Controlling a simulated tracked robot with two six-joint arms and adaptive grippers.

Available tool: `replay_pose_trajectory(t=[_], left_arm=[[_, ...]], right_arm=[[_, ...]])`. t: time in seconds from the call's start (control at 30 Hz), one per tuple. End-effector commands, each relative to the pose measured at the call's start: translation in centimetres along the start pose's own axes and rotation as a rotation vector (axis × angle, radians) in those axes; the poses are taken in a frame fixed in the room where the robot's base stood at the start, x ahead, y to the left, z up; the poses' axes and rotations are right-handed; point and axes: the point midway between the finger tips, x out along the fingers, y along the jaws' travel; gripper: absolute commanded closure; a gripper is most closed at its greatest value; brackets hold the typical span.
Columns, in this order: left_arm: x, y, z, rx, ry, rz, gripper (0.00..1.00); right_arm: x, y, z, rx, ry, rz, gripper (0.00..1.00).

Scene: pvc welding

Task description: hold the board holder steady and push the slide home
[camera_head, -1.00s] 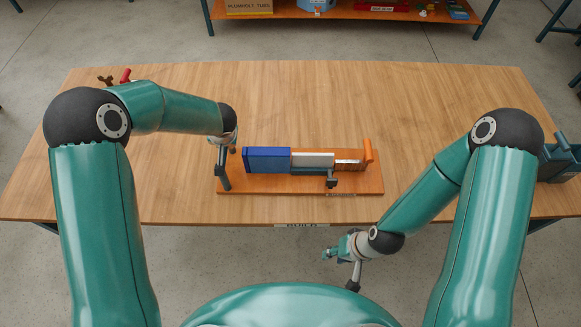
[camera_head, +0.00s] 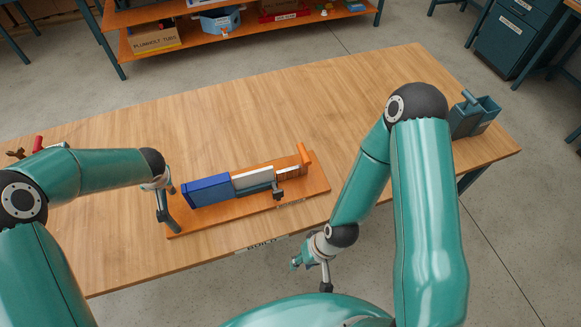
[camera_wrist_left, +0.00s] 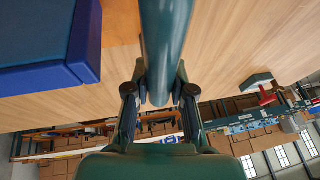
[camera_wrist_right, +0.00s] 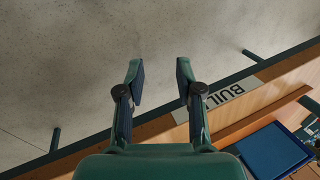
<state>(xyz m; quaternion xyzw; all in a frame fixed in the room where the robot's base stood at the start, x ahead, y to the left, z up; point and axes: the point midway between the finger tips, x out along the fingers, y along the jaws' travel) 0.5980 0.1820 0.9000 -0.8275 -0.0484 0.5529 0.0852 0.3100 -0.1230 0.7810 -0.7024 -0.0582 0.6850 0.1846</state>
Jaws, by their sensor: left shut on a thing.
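The board holder is an orange baseboard (camera_head: 315,183) on the wooden table, with a dark teal upright handle (camera_head: 171,213) at its left end. On it a blue block (camera_head: 207,190), a pale slide (camera_head: 252,175) and an orange end piece (camera_head: 304,155) stand in a line. A small dark clamp-like part (camera_head: 278,194) sits at the slide's near side. My left gripper (camera_wrist_left: 160,82) is shut on the handle, whose bar fills the middle of the left wrist view. My right gripper (camera_wrist_right: 160,76) is open and empty; it shows in the head view (camera_head: 296,263) off the table's front edge.
The table (camera_head: 110,130) is bare behind the board. A dark teal bin (camera_head: 473,118) stands at its right end, and a small red item (camera_head: 38,143) at its far left. An orange shelf (camera_head: 245,32) with boxes stands behind. A BUILD label (camera_head: 262,244) marks the front edge.

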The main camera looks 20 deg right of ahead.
Motion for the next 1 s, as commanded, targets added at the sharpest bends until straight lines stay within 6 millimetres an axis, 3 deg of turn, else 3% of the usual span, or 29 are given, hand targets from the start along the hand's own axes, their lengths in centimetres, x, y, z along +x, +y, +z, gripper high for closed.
replay_pose_trajectory(t=[0.33,0.53,0.6,0.83,1.0], left_arm=[[0.1,0.1,0.1,0.001,-0.003,0.002,1.0],[0.0,0.1,0.1,0.001,-0.003,0.002,1.0],[0.0,0.1,0.1,0.001,-0.003,0.002,1.0],[0.0,0.1,0.1,0.002,-0.002,0.002,1.0],[0.0,0.1,0.1,0.002,-0.001,0.002,1.0]], right_arm=[[0.0,0.0,0.0,0.0,0.0,0.0,0.64],[-0.6,-0.5,-0.1,0.008,0.002,0.008,0.96],[-1.3,-1.1,-0.2,0.018,0.001,0.018,1.0],[-1.7,-3.4,-6.1,0.145,-0.041,0.005,1.0],[-4.2,-7.0,-11.5,0.265,-0.098,-0.03,1.0]])
